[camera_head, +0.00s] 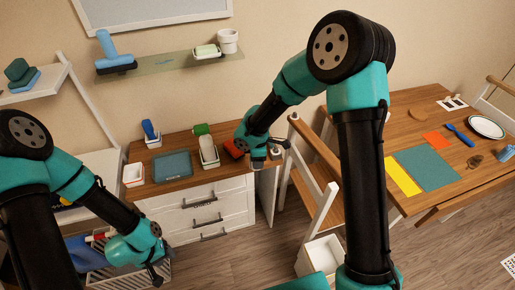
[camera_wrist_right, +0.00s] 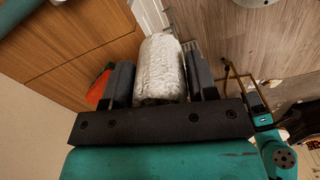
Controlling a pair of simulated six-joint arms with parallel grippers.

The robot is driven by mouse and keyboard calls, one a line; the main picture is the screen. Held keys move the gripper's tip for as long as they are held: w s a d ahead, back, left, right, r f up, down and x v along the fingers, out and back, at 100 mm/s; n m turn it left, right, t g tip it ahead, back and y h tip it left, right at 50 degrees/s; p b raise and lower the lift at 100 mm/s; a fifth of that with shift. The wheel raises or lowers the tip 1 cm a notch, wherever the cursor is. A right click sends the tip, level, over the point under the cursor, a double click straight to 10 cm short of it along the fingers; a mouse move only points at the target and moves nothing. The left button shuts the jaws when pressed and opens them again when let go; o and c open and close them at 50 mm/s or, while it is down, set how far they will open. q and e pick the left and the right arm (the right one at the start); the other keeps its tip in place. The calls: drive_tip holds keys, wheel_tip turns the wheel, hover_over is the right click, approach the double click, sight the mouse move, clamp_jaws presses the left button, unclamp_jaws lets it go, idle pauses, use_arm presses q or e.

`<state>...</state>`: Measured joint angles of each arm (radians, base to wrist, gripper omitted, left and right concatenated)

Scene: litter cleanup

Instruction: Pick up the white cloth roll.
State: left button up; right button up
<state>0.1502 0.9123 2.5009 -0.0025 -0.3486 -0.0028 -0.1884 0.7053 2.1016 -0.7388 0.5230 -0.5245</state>
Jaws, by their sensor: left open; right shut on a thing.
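The white cloth roll (camera_wrist_right: 160,68) is fluffy and pale and fills the space between the fingers of my right gripper in the right wrist view. My right gripper (camera_wrist_right: 160,80) is shut on it, with one dark finger on each side. In the head view my right gripper (camera_head: 268,157) is at the right end of the wooden cabinet top. The roll cannot be made out clearly there. My left gripper (camera_head: 156,275) is open, low at the left, in front of the cabinet and by a basket.
The cabinet top (camera_head: 180,181) carries a dark tray (camera_head: 172,166), a white box (camera_head: 134,175), a white holder (camera_head: 209,152) and a red item (camera_head: 233,148). A white bin (camera_head: 321,257) stands on the floor. A wooden table (camera_head: 430,108) is at the right.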

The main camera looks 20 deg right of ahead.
drive_tip(key=shift+s+a+r, duration=0.1)
drive_tip(key=shift+s+a, duration=0.1)
drive_tip(key=shift+s, duration=0.35)
drive_tip(key=shift+s+a, duration=0.15)
drive_tip(key=shift+s, duration=0.35)
